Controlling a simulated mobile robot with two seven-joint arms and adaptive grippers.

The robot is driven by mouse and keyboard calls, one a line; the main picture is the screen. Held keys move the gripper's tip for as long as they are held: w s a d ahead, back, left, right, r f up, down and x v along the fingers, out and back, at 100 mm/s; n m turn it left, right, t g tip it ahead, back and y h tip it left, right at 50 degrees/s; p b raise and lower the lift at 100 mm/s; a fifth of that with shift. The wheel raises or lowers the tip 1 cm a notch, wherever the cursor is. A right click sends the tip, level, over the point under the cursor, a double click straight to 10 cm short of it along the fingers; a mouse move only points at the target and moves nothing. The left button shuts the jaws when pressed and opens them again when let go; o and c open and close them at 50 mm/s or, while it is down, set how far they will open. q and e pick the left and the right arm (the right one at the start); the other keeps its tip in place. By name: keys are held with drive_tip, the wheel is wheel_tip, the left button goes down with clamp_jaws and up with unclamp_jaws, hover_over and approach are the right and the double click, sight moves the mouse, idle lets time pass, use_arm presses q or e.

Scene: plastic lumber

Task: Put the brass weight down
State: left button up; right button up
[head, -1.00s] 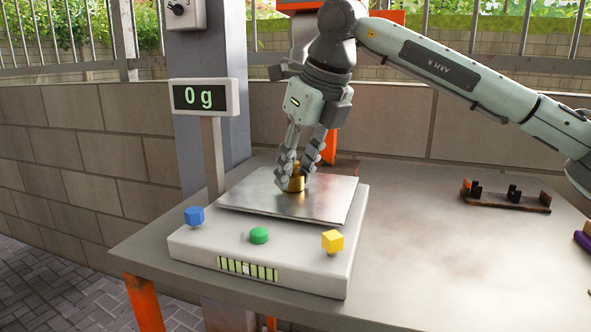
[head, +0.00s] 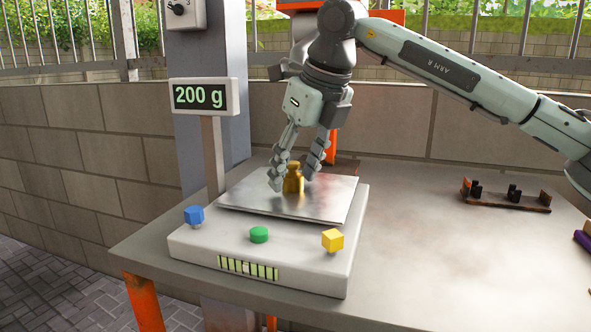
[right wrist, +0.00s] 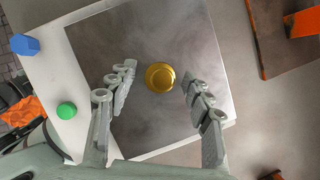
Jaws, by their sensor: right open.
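The brass weight (head: 293,178) stands upright on the metal pan (head: 250,196) of the scale (head: 300,273). The scale's display (head: 200,97) reads 200 g. My right gripper (head: 292,180) is open, with one finger on each side of the weight and a gap to both. In the right wrist view the weight (right wrist: 160,77) shows from above as a round gold disc between the spread fingertips (right wrist: 157,82), touching neither. My left gripper is not in view.
A low rack (head: 507,198) with dark holders lies at the right of the table (head: 430,245). The table between is clear.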

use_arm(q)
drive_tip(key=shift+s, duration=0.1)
use_arm(e)
drive_tip(key=shift+v, duration=0.8)
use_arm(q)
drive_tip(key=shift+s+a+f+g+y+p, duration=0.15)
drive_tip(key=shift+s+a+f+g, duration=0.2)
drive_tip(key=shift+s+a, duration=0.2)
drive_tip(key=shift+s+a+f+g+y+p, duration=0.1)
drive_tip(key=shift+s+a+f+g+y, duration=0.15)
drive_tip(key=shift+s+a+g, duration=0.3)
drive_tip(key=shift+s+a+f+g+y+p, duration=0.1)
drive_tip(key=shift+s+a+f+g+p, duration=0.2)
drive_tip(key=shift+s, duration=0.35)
use_arm(e)
drive_tip(key=v, duration=1)
drive_tip(key=shift+r, duration=0.3)
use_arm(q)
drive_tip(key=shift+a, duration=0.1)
use_arm(e)
drive_tip(key=shift+d, duration=0.1)
